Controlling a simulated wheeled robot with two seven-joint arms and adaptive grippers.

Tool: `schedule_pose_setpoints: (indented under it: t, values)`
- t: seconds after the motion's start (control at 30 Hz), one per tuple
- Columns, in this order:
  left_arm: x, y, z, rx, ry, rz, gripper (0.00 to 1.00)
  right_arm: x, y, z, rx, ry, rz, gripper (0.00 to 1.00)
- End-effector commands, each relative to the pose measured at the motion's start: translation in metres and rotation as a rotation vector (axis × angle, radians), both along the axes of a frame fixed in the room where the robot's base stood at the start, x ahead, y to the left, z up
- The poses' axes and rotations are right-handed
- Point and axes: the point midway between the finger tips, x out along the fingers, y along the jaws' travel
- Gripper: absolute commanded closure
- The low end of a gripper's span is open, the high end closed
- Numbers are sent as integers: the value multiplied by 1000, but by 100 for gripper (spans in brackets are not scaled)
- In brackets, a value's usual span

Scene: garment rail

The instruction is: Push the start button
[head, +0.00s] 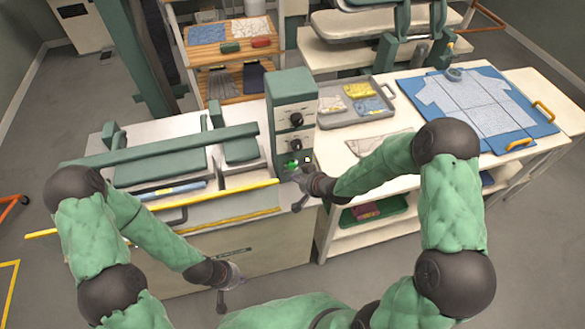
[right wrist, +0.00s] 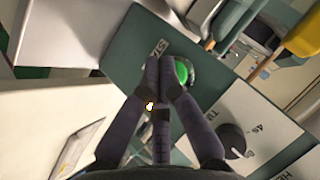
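The green start button (head: 292,164) sits low on the front of the green control box (head: 291,88). My right gripper (head: 300,182) is in front of the lower part of the box. In the right wrist view its two fingers (right wrist: 166,70) are together with nothing between them, their tips over the button's left part. I cannot tell if they touch it. My left gripper (head: 229,291) hangs low in front of the machine, away from the button.
Two dark knobs (head: 296,119) sit above the button; one knob (right wrist: 232,140) shows in the right wrist view. A yellow bar (head: 215,220) runs along the machine's front. A table at right holds a grey tray (head: 355,106) and a blue folding board (head: 540,130) with a shirt.

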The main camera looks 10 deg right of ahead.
Motion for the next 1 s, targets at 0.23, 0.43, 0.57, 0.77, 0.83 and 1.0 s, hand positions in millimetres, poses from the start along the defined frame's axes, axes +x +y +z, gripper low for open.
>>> schedule_pose_setpoints:
  t: [0.23, 0.43, 0.57, 0.77, 0.83, 1.0]
  values:
    - [0, 0, 0, 0, 0, 0, 100, -22, -1, 0, 0, 1, -1, 100]
    - [0, 0, 1, 0, 0, 0, 100, -36, -1, 0, 0, -1, 0, 100]
    - [0, 0, 1, 0, 0, 0, 100, -39, -1, 0, 0, 0, 0, 100]
    - [0, 0, 1, 0, 0, 0, 100, -39, -1, 0, 0, 0, 0, 100]
    - [0, 0, 1, 0, 0, 0, 100, -39, -1, 0, 0, 0, 0, 100]
    - [0, 0, 1, 0, 0, 0, 100, -39, -1, 0, 0, 0, 0, 100]
